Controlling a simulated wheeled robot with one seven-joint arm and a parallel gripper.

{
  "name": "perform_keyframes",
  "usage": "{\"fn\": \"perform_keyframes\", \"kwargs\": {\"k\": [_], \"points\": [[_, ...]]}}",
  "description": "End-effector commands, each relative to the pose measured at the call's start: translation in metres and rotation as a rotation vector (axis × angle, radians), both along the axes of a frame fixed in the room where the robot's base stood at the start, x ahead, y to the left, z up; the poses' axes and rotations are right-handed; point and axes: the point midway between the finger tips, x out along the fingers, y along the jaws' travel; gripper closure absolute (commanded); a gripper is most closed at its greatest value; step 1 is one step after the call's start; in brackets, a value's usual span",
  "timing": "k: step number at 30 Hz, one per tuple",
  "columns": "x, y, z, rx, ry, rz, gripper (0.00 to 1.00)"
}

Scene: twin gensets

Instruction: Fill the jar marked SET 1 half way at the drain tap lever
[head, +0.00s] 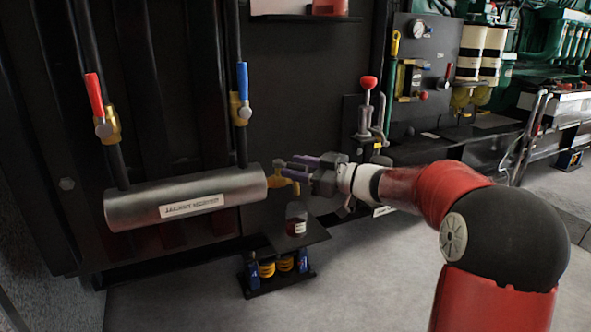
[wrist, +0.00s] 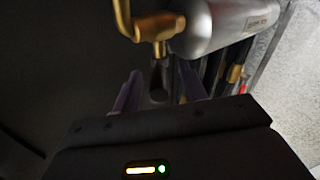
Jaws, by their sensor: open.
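The brass drain tap (head: 283,178) sits at the right end of the grey heater cylinder (head: 150,205). In the wrist view the brass tap (wrist: 157,26) is at the top, with a dark lever-like piece (wrist: 158,76) hanging between my fingers. My gripper (head: 297,168) is open, its purple fingers at the tap; I cannot tell if they touch the lever. A small jar (head: 296,217) with a white label and dark reddish look stands below the tap on a dark plate (head: 262,235). Its label is too small to read, and its fill level is unclear.
A red-handled valve (head: 97,105) and a blue-handled valve (head: 242,95) rise above the cylinder. A red-knobbed lever (head: 368,95) stands right of my gripper. A gauge panel (head: 420,60) is further right. The grey floor (head: 340,280) in front is clear.

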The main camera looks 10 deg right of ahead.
Motion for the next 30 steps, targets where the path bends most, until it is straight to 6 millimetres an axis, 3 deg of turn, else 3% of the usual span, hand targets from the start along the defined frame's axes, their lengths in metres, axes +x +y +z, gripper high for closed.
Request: {"fn": "perform_keyframes", "kwargs": {"k": [11, 21, 30], "points": [[0.0047, 0.0065, -0.0003, 0.001, 0.002, 0.000, 0.58], [0.0045, 0.0062, -0.0003, 0.001, 0.001, 0.000, 1.00], [0.0039, 0.0068, -0.0002, 0.000, 0.001, -0.008, 1.00]]}}
